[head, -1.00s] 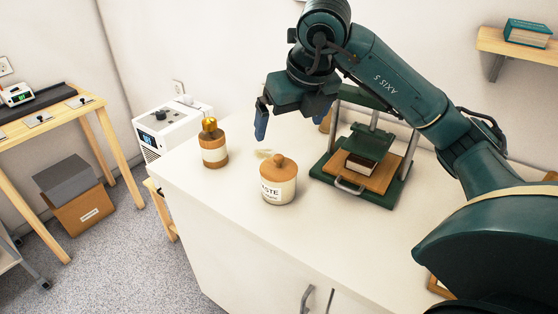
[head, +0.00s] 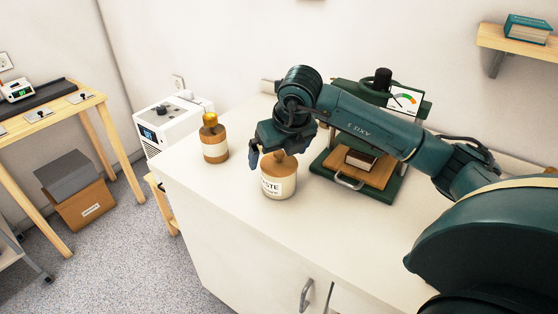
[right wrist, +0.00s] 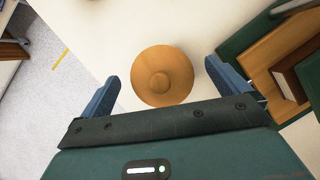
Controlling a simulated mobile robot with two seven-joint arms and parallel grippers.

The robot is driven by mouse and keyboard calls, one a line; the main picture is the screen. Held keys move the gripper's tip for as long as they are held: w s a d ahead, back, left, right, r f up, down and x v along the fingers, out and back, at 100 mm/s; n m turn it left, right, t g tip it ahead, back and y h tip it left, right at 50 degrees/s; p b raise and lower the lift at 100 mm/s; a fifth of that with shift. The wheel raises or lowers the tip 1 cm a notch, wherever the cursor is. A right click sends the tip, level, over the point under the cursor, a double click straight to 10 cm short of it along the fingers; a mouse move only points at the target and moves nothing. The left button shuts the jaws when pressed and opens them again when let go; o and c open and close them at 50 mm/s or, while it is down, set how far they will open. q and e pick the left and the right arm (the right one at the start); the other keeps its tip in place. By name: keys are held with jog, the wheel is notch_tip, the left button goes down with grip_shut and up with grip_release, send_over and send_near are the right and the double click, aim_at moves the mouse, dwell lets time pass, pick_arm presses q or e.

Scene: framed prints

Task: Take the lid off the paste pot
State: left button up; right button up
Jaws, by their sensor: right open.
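The paste pot (head: 278,185) is a cream jar with a dark-lettered label, standing upright on the white cabinet top. In the right wrist view the lid (right wrist: 162,76) shows from above, between and slightly ahead of the two blue fingers. My right gripper (head: 268,157) is open and empty, down at the lid, and covers part of it in the head view. In the right wrist view the fingers (right wrist: 160,88) stand on either side of the lid with gaps. My left gripper is not in view.
A brown bottle with a yellow cap (head: 214,140) stands left of the pot. A green press (head: 375,195) with a book block stands close on the right. The cabinet's front edge lies near the pot. Bare counter (head: 225,188) lies to the front left.

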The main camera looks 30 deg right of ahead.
jog(key=c, duration=1)
jog(key=shift+c, duration=0.2)
jog(key=shift+r, duration=0.15)
